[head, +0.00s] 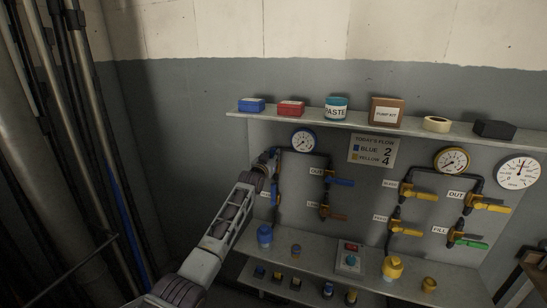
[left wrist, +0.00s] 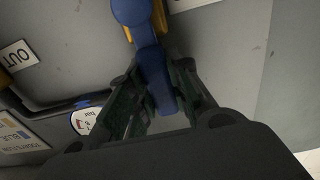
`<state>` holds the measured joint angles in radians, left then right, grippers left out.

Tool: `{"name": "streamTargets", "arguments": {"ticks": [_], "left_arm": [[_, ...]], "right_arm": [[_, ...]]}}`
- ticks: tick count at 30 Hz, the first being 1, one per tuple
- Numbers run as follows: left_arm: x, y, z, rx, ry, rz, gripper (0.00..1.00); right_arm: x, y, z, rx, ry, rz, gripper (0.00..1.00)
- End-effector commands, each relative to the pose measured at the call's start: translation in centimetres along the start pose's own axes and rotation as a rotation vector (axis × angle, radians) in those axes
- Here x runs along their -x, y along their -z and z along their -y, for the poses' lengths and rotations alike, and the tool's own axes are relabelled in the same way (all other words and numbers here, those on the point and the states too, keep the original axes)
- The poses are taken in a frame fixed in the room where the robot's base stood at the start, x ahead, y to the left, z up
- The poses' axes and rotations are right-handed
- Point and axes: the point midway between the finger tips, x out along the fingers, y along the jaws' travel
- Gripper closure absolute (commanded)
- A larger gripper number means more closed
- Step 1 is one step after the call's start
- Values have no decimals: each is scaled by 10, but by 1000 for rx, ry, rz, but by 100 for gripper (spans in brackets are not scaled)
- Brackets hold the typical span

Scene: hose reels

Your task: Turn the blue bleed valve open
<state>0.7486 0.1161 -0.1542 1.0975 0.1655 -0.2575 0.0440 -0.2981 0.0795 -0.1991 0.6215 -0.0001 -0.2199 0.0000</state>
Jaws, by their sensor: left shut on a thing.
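The blue bleed valve lever shows in the left wrist view (left wrist: 155,70), its blue hub at the top edge beside a bit of yellow valve body (left wrist: 160,18). My left gripper (left wrist: 150,108) is shut on the free end of this lever, with one finger on each side. In the head view my left gripper (head: 271,158) is at the left end of the board, left of the blue gauge (head: 303,140). The arm and gripper hide much of the valve and its label there. My right gripper is not in view.
Yellow levers (head: 424,196) and a green one (head: 472,244) are farther right. A shelf (head: 365,124) with boxes overhangs the board. A lower ledge (head: 325,258) holds caps and a switch box.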

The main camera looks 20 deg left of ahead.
Motion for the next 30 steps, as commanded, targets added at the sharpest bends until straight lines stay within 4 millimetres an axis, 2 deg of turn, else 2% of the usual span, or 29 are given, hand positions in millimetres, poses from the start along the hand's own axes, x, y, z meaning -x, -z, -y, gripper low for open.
{"name": "streamTargets", "arguments": {"ticks": [4,5,10,23,30], "left_arm": [[0,-4,0,6,0,7,100],[0,-4,0,6,0,7,77],[0,-3,0,4,0,4,57],[1,-1,0,1,0,2,57],[9,-2,0,1,0,1,57]], "right_arm": [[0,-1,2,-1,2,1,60],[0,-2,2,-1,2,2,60],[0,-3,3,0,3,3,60],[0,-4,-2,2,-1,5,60],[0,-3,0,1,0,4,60]]}}
